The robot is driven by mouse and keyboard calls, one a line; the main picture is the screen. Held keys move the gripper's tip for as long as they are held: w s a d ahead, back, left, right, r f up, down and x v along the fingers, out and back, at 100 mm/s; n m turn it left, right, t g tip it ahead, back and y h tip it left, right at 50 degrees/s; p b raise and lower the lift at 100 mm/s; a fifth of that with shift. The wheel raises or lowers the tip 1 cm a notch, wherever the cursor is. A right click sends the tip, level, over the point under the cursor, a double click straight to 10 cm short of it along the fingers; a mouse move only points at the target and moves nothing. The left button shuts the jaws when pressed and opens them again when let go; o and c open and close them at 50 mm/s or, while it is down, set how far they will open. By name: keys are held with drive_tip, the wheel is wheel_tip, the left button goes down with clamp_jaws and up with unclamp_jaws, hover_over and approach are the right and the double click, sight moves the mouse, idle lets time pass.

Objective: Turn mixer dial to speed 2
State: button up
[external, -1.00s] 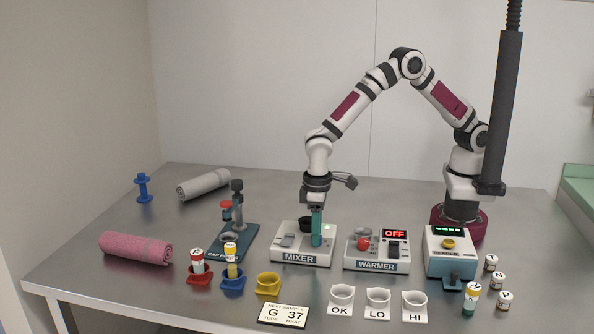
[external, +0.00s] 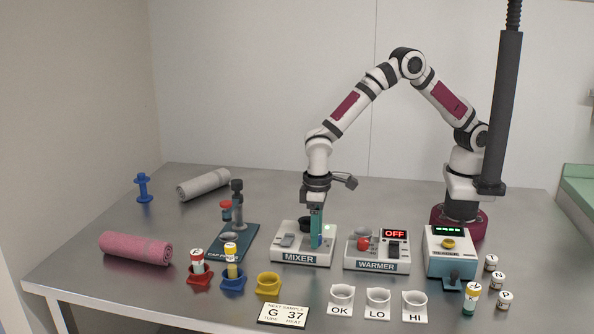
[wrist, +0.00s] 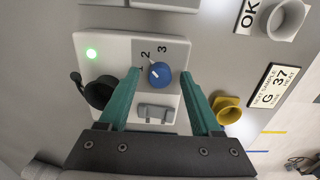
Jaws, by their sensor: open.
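The mixer (external: 300,258) is a white box in the middle of the table, with a grey panel carrying a blue dial. In the wrist view, the dial (wrist: 159,74) has a white pointer mark tilted up and left, towards the 1 and 2 side. The numbers 1, 2 and 3 are printed around it; I cannot tell exactly which one it points at. My gripper (wrist: 161,73) is open, with one teal finger on each side of the dial and gaps visible. In the external view, my gripper (external: 316,242) points down over the mixer and partly hides the dial.
The mixer has a lit green lamp (wrist: 92,54), a black cup holder (wrist: 100,92) and a grey rocker switch (wrist: 153,113). The warmer (external: 377,266), reading OFF, stands close on the right. A yellow holder (external: 268,284) and the sample card (external: 284,314) lie in front.

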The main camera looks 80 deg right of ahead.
wheel_tip(320, 180, up, 16)
drive_tip(key=shift+f, duration=0.15)
idle(0.3)
drive_tip(key=s+d+r+m, duration=0.2)
drive_tip(key=s+d+r, duration=0.3)
drive_tip(key=d, duration=0.4)
drive_tip(key=s+d+f+m+y, duration=0.1)
drive_tip(key=s+d, duration=0.3)
drive_tip(key=s, duration=0.6)
drive_tip(key=s+d+f+m, duration=0.2)
drive_tip(key=s+d, duration=0.3)
drive_tip(key=s, duration=0.6)
drive_tip(key=shift+s+d+f+m+y, duration=0.15)
drive_tip(key=shift+d+f+m+y, duration=0.15)
drive_tip(key=shift+f+y, duration=0.15)
